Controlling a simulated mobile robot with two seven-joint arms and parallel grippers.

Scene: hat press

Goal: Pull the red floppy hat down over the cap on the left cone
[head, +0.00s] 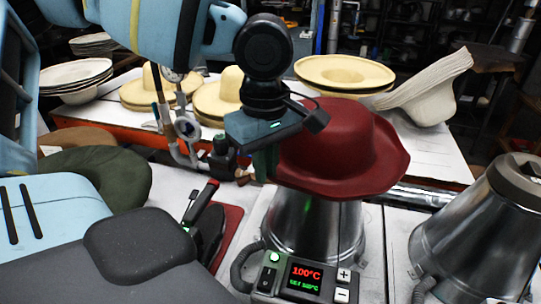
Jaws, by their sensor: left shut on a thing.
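The red floppy hat (335,145) sits over the top of the left metal cone (318,225), its crown up and its wavy brim slanting. The right side of the brim flares outward. The cap on this cone is hidden under the hat. My left gripper (267,162) comes down from above and is shut on the hat at its left side, by the brim. The fingertips are partly hidden against the red felt. My right gripper is not in view.
A control box (308,280) reading 100°C stands in front of the left cone. A second metal cone (480,235) stands at the right. Straw hats (345,72) and a pale hat (430,88) lie on the back table. A dark green hat (100,175) lies at the left.

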